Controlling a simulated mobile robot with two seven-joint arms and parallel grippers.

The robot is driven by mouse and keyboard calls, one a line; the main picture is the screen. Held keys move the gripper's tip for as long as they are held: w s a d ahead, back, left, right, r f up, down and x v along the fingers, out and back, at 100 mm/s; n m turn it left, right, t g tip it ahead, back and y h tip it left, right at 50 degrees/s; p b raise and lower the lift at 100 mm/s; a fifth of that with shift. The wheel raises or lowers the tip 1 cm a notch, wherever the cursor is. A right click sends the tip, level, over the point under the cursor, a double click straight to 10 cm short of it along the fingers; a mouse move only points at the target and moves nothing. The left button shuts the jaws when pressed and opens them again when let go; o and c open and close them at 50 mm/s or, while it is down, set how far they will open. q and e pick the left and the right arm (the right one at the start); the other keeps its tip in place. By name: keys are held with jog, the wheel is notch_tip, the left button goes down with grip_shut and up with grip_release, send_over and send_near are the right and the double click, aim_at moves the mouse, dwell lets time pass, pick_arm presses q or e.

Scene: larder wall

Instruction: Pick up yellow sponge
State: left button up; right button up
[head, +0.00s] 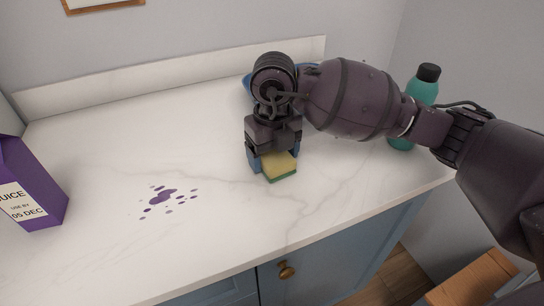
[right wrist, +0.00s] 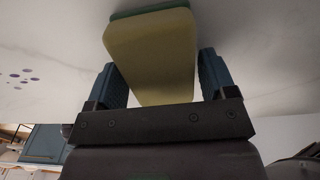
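The yellow sponge (head: 281,168) with a green underside lies on the white countertop. My right gripper (head: 272,158) is low over it, with blue fingers on either side of the sponge. In the right wrist view the sponge (right wrist: 152,55) sits between the two fingers of the right gripper (right wrist: 160,68). A gap shows on the left finger's side, while the right finger is very close to the sponge; contact there is unclear. The gripper looks open. It hides the back of the sponge in the head view. My left gripper is not in view.
A purple juice carton (head: 32,185) stands at the left edge of the counter (head: 110,135). Purple spill spots (head: 163,197) lie left of the sponge. A teal bottle (head: 423,89) with a black cap stands behind my right arm. A blue object (head: 247,82) is partly hidden behind my gripper.

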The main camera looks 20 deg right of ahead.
aim_at(273, 152)
jog(key=c, duration=0.6)
notch_tip(273, 152, up, 8)
jog(key=shift+r+p, duration=0.25)
jog(key=shift+p, duration=0.75)
notch_tip(273, 152, up, 12)
jog(key=p, duration=0.2)
jog(key=shift+f, duration=0.25)
